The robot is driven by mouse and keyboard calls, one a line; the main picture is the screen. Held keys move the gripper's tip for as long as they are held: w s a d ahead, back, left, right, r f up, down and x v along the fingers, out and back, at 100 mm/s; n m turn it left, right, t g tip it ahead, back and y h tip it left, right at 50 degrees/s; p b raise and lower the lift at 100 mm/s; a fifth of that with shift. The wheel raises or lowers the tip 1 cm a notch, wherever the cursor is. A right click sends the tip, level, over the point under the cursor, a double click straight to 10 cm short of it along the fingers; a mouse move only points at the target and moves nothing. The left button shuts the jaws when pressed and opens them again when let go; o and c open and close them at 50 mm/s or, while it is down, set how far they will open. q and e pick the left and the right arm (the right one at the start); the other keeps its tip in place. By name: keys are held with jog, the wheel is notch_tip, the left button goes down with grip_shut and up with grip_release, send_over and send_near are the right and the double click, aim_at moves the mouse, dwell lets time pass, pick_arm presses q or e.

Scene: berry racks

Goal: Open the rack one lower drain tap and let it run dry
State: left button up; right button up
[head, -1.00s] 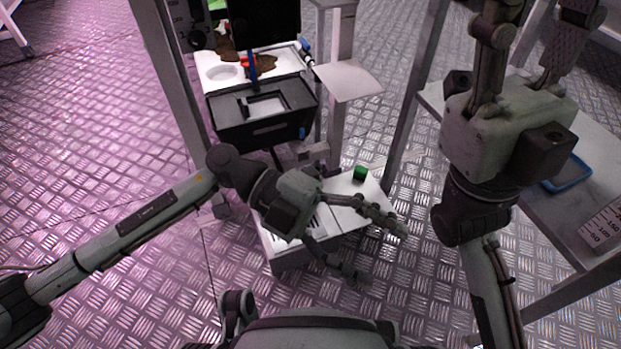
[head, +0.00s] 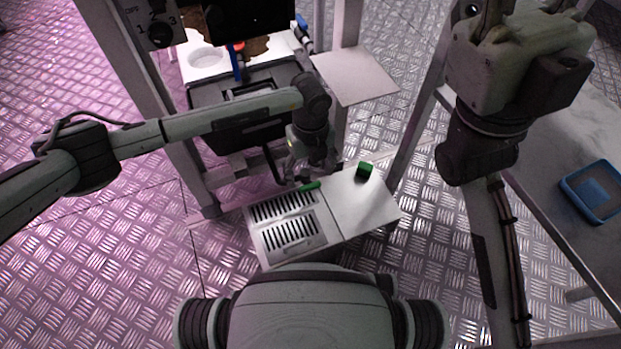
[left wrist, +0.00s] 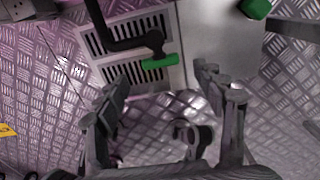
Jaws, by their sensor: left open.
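A drain tap with a green lever (left wrist: 160,62) sits at the end of a black pipe (left wrist: 115,40), above a slotted drain grate. In the head view the green lever (head: 309,186) shows just below my left gripper (head: 298,172). In the left wrist view my left gripper (left wrist: 162,78) is open, its fingers apart on either side of the lever's line. The lever lies crosswise and looks apart from both fingers.
The low white stand has a slotted grate (head: 287,241) and a plain top (head: 350,208), with a green block (head: 365,169) on it. Rack posts (head: 418,92) rise behind. A black tub (head: 205,138) hangs above. A table with a blue tray (head: 594,192) stands right.

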aim_at(310, 186)
pick_arm(q)
notch_tip(310, 186, down, 4)
jog(key=shift+f+b, duration=0.1)
jog(key=shift+b, duration=0.4)
jog(key=c, duration=1.2)
